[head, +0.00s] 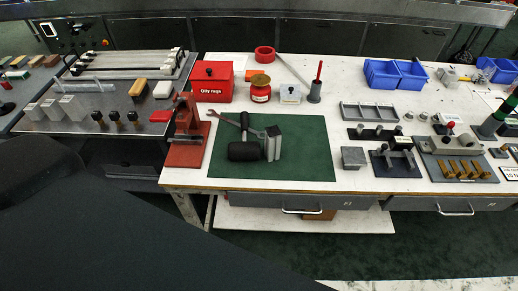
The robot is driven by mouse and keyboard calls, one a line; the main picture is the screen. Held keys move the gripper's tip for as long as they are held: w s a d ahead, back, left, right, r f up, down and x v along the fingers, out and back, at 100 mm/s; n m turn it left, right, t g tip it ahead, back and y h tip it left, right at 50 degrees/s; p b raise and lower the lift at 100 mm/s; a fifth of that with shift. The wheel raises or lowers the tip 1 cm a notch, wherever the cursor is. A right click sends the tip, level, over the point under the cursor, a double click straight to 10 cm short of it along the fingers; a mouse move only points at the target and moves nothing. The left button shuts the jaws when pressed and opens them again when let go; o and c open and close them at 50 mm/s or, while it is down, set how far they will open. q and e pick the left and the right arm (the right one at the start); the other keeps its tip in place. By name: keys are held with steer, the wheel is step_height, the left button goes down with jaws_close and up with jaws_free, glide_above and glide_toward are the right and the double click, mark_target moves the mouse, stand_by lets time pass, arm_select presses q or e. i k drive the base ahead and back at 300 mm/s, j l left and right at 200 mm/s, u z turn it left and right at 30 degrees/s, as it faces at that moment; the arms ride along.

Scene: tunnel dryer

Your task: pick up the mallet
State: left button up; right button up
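A mallet (245,152) with a thick black cylindrical head lies on a dark green mat (310,160) on the white workbench. Its dark handle appears to run away from me, towards the back of the mat. A grey wrench (228,122) lies close by and seems to overlap the handle; I cannot tell whether they touch. A grey metal block (273,143) stands just right of the mallet head. Neither of my grippers shows in the head view.
A red press (187,145) stands left of the mat. Behind it are a red "Oily rags" box (211,82) and a red pot (260,92). Metal fixtures (395,162) crowd the right side. The mat's right half is clear. A large dark shape covers the lower left.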

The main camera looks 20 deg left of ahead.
mark_target(244, 151)
steer(key=z, duration=1.25)
steer(key=k+j, duration=1)
steer(key=k, duration=0.15)
